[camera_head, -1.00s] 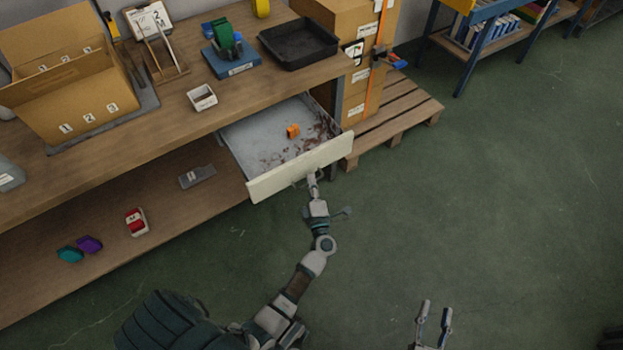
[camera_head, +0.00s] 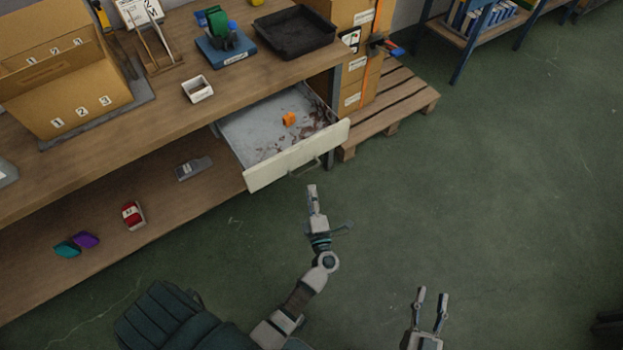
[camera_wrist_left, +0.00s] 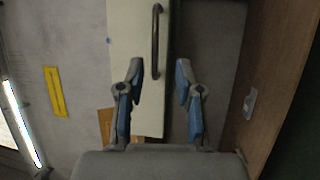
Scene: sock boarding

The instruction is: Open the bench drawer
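The bench drawer (camera_head: 298,155) is pulled out from under the worktop, with a pale front panel and a grey inside holding a small orange object (camera_head: 289,118). A dark bar handle shows on the drawer front in the left wrist view (camera_wrist_left: 156,42). My left gripper (camera_head: 312,188) is just in front of the drawer front, apart from it. In the left wrist view its blue-padded fingers (camera_wrist_left: 160,85) are spread with nothing between them, and the handle lies beyond the fingertips. My right gripper (camera_head: 432,292) is open and empty over the floor at the lower right.
The bench top (camera_head: 160,105) carries a cardboard box (camera_head: 60,85), a small white bin (camera_head: 198,89) and a black tray (camera_head: 294,33). The lower shelf (camera_head: 160,195) holds several small items. A wooden pallet (camera_head: 400,98) stands right of the drawer. The floor in front is clear.

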